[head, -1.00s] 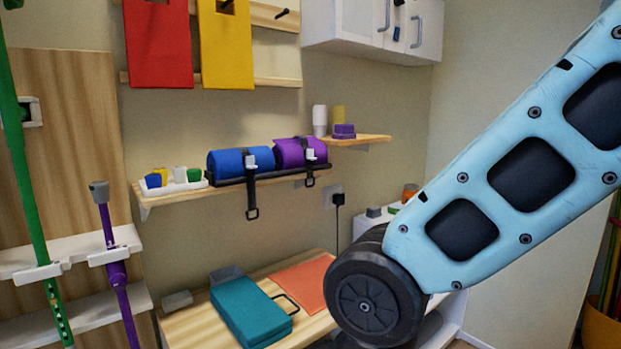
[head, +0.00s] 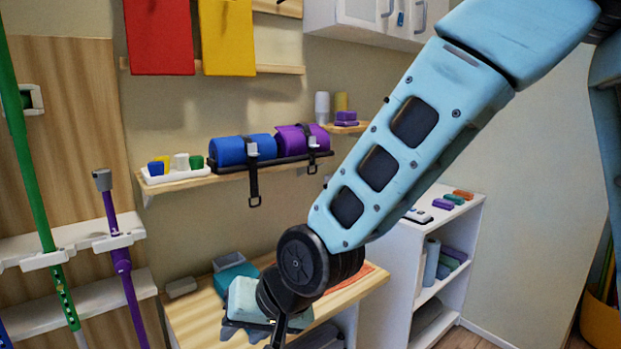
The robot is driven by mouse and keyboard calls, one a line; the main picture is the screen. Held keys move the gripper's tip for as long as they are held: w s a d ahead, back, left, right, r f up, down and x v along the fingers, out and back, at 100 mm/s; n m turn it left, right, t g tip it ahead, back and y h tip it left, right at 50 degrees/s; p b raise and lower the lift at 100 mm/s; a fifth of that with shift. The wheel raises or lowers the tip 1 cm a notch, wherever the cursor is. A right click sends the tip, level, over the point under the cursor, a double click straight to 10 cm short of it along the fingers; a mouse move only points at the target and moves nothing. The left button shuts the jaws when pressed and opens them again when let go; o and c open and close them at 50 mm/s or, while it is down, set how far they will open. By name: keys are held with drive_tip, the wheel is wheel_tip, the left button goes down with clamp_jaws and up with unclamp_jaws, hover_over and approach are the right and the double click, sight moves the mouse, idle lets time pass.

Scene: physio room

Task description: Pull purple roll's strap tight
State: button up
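The purple roll (head: 290,138) lies on its side on the wall shelf, at the right of the blue roll (head: 228,151). Its dark strap (head: 312,158) runs over it with a pale buckle (head: 313,141), and a short end hangs below the shelf edge. I cannot tell how tight the strap is. The blue roll has its own strap (head: 254,185), with a longer hanging end and a loop at the bottom. My gripper (head: 277,338) is low in front of the bench, well below the rolls and apart from them. Its fingers are partly cut off by the bottom edge.
A wooden bench (head: 190,318) with a teal case (head: 235,272) is behind my gripper. A white shelf unit (head: 470,215) stands at right. A tray of small coloured cups (head: 175,172) sits left of the rolls. The space before the wall shelf is open.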

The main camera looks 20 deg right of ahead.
drive_tip(key=w+r+m+t, duration=0.1)
drive_tip(key=w+m+t, duration=0.4)
drive_tip(key=w, duration=0.5)
drive_tip(key=m+t+h, duration=1)
drive_tip(key=m+h, duration=0.2)
drive_tip(key=m, duration=1.2)
approach(310, 174)
drive_tip(key=shift+y, duration=0.3)
drive_tip(key=p+x, duration=0.5)
drive_tip(key=x, duration=0.3)
drive_tip(key=shift+s+d+p, duration=0.1)
drive_tip(key=shift+p, duration=0.2)
clamp_jaws()
